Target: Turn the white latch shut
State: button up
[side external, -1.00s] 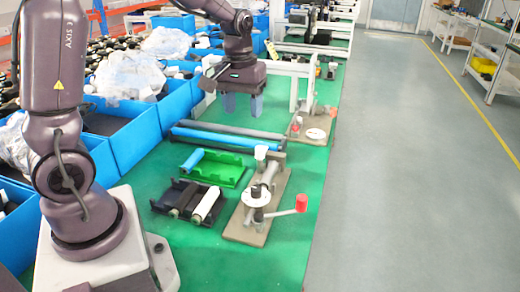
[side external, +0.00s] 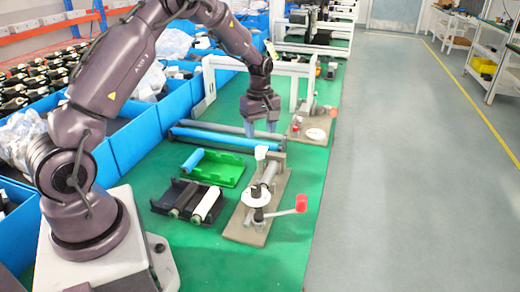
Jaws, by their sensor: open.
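A fixture on a brown base board (side external: 243,233) stands at the right side of the green bench. It carries a small white piece (side external: 261,152) at its far end, which looks like the latch, though I cannot be sure. A grey cylinder, a white disc (side external: 256,197) and an arm with a red knob (side external: 301,203) are also on it. Whether the latch is open or shut is too small to tell. My gripper (side external: 261,128) points down with its blue-grey fingers apart and empty, just behind the white piece. Whether it touches anything cannot be told.
A black tray (side external: 160,205) with rollers and a green tray (side external: 232,172) with a blue roller lie left of the fixture. Long blue and grey tubes (side external: 205,138) lie behind them. A second fixture (side external: 315,134) stands behind on the right. Blue bins line the left.

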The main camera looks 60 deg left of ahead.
aim_at(260, 148)
notch_tip(260, 148, down, 7)
dwell(0.3)
jog(key=c, duration=0.9)
